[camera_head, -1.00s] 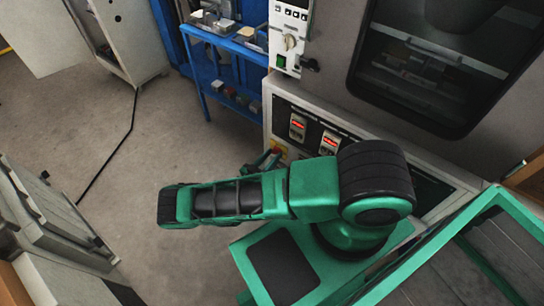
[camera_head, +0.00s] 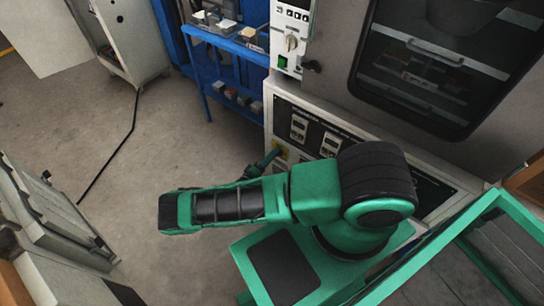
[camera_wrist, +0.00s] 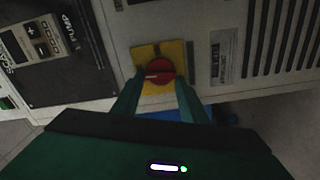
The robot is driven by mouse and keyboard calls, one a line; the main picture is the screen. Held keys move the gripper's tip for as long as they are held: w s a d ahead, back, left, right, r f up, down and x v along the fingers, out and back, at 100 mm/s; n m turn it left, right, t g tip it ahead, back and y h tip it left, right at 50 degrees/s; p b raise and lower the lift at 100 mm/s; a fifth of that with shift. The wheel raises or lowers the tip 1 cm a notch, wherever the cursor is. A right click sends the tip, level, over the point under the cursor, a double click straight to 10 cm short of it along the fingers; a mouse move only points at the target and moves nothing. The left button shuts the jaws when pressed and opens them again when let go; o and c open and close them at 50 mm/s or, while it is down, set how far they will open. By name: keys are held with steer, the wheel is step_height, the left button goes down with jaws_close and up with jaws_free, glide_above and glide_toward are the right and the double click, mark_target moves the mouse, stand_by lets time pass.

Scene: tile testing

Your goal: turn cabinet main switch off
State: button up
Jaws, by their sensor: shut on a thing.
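The main switch is a red rotary knob (camera_wrist: 160,70) with a white mark pointing left in the wrist view. It sits on a square yellow plate (camera_wrist: 145,53) on the light cabinet front. My gripper (camera_wrist: 158,88) has its two green fingers around the knob from below and is shut on it. The knob is hidden there by my gripper. The two cabinet displays (camera_head: 299,127) (camera_head: 330,144) show no red light.
A dark labelled panel (camera_wrist: 55,50) lies left of the switch and a vent grille (camera_wrist: 290,50) right of it. A blue shelf (camera_head: 225,78) with small items stands behind the cabinet. A black cable (camera_head: 108,155) crosses the open floor at left.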

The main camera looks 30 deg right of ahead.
steer(key=n, duration=0.2)
steer(key=shift+a+f+n, duration=0.25)
steer(key=shift+n, duration=0.05)
steer(key=shift+c, duration=0.2)
steer(key=shift+n, duration=0.3)
steer(key=shift+d+f+n, duration=0.1)
steer(key=shift+d+n, duration=0.05)
steer(key=shift+n, duration=0.15)
steer(key=o, duration=1.1)
steer(key=shift+c, duration=0.2)
steer(key=v, duration=1)
steer(key=shift+s+a, duration=0.2)
steer(key=shift+a, duration=0.15)
